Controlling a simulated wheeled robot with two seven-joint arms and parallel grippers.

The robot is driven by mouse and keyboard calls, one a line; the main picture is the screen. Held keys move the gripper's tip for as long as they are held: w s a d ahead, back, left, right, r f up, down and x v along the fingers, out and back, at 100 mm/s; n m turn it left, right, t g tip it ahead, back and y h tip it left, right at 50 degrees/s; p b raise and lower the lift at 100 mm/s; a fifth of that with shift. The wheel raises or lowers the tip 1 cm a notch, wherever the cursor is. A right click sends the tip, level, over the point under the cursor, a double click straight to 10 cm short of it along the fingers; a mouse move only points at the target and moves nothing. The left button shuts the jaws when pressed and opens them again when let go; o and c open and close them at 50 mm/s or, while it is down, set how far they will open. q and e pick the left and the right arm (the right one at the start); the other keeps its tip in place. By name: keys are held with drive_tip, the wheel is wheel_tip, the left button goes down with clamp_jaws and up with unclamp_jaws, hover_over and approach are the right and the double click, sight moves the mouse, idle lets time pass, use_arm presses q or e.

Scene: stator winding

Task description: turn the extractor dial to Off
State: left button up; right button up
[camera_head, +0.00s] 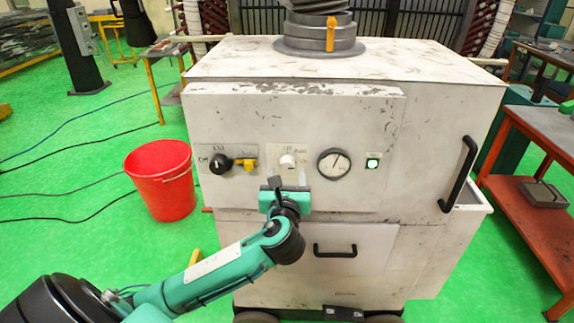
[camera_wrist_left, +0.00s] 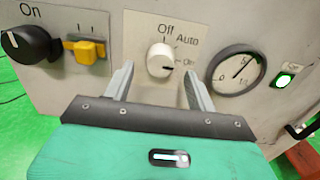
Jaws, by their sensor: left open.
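The extractor dial is a small white knob (camera_head: 287,161) on the front panel of the white cabinet. In the left wrist view the dial (camera_wrist_left: 160,59) has the labels Off, Auto and On around it, and its dark mark points right, toward On. My left gripper (camera_head: 287,182) is just below and in front of the dial. My right gripper is not in view.
Left of the dial are a yellow switch (camera_wrist_left: 84,48) and a black knob (camera_wrist_left: 28,45); right of it are a round gauge (camera_wrist_left: 236,71) and a lit green indicator (camera_wrist_left: 284,80). A drawer handle (camera_head: 335,251) is below. A red bucket (camera_head: 162,180) stands on the left.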

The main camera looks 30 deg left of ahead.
sight(287, 169)
use_arm(q)
drive_tip(key=shift+x, duration=1.15)
drive_tip(key=shift+w+a+p, duration=0.25)
drive_tip(key=shift+w+p, duration=0.05)
drive_tip(key=shift+w, duration=0.15)
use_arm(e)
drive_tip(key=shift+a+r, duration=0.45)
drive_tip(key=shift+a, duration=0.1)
use_arm(q)
drive_tip(key=c, duration=1)
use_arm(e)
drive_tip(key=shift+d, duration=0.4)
